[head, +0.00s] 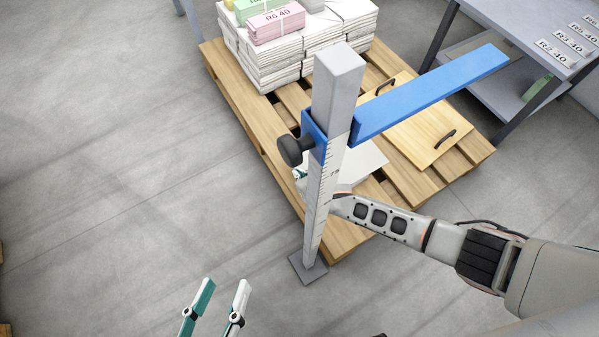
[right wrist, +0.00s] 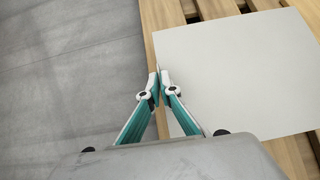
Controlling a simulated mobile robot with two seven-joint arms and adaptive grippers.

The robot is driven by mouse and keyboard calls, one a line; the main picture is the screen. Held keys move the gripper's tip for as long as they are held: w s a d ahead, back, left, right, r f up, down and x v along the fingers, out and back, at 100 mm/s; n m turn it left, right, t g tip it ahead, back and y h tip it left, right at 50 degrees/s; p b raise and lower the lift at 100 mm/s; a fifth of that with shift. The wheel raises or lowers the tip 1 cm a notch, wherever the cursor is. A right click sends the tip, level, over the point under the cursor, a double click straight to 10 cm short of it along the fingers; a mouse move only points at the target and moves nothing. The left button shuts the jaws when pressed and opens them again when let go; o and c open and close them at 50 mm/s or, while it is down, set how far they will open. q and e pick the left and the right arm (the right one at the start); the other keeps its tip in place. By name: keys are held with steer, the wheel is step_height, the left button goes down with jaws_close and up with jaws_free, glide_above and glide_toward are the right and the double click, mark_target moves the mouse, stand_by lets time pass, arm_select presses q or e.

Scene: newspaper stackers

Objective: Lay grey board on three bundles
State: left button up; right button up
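The grey board (right wrist: 240,75) is a flat pale sheet over the pallet's slats in the right wrist view. In the head view the grey board (head: 362,163) is partly hidden behind the post. My right gripper (right wrist: 159,82) is closed at the board's left edge, its fingertips pinching it. In the head view that gripper is mostly hidden by the post. My left gripper (head: 226,284) is open and empty over bare floor. White bundles (head: 268,68) are stacked at the pallet's far end, with a pink bundle (head: 276,24) and a green bundle (head: 258,7) on top.
A gauge post (head: 322,165) with a blue arm (head: 430,95) stands before the pallet (head: 245,108). A wooden panel (head: 412,135) with two black handles lies on the pallet. A grey table (head: 515,22) with labels stands at right.

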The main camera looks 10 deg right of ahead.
steer(key=o, duration=0.5)
